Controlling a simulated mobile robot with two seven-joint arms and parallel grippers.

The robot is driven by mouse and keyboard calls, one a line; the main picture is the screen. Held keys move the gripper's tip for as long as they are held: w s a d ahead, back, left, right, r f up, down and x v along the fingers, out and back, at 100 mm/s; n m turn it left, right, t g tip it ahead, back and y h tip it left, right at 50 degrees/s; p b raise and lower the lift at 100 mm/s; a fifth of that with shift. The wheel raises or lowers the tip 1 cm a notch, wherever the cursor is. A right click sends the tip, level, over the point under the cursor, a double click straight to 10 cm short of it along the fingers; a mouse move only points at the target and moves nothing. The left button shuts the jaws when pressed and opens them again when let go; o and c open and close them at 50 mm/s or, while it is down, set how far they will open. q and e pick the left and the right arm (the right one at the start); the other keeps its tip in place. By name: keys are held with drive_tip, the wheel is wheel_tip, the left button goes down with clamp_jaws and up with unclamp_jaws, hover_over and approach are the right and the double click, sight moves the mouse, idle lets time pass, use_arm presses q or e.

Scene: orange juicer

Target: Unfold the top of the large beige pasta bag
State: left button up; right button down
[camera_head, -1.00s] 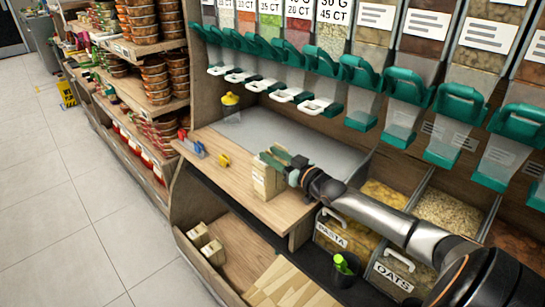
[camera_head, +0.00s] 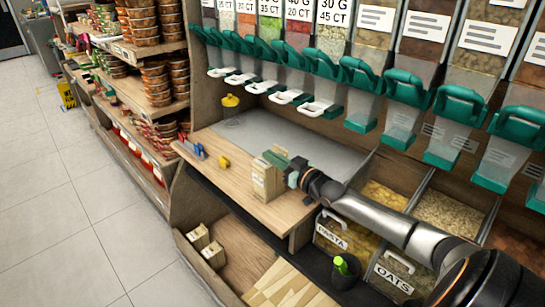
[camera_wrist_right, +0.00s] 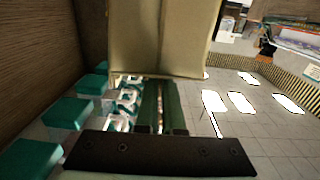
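The large beige pasta bag (camera_head: 264,184) stands upright on the wooden counter. In the right wrist view the beige bag (camera_wrist_right: 165,35) fills the top middle, its lower visible edge crossing in front of my fingertips. My right gripper (camera_head: 277,157) is at the top of the bag, coming in from the right. Its green fingers (camera_wrist_right: 160,105) lie close together with only a narrow gap in the right wrist view. Their tips are hidden behind the bag, so I cannot tell whether any paper is between them. My left gripper is not in view.
Two smaller beige bags (camera_head: 198,236) sit on the lower shelf. Pasta (camera_head: 332,234) and oats (camera_head: 393,276) bins are in front right, under my arm. Green-handled dispensers (camera_head: 407,87) hang behind.

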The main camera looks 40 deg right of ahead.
drive_tip(key=shift+a+r+n+p, duration=0.15)
drive_tip(key=shift+r+n+p, duration=0.35)
drive_tip(key=shift+n+p, duration=0.5)
drive_tip(key=shift+a+r+p, duration=0.1)
drive_tip(key=shift+r+p, duration=0.05)
drive_tip(key=shift+p, duration=0.25)
drive_tip(key=shift+a+r+n+p, duration=0.1)
drive_tip(key=shift+n+p, duration=0.25)
drive_tip(key=shift+n, duration=0.25)
drive_tip(key=shift+a+r+n, duration=0.1)
drive_tip(key=shift+n, duration=0.3)
drive_tip(key=shift+a+r+n+p, duration=0.15)
drive_tip(key=shift+a+n+p, duration=0.1)
drive_tip(key=shift+n+p, duration=0.65)
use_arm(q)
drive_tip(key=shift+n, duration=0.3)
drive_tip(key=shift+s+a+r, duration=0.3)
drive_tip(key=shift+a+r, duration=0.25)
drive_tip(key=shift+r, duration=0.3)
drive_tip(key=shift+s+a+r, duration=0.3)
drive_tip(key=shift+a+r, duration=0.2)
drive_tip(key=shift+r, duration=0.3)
use_arm(e)
drive_tip(key=shift+a+n, duration=0.15)
drive_tip(key=shift+n, duration=0.45)
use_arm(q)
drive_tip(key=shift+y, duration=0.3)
use_arm(e)
drive_tip(key=c, duration=1)
unclamp_jaws()
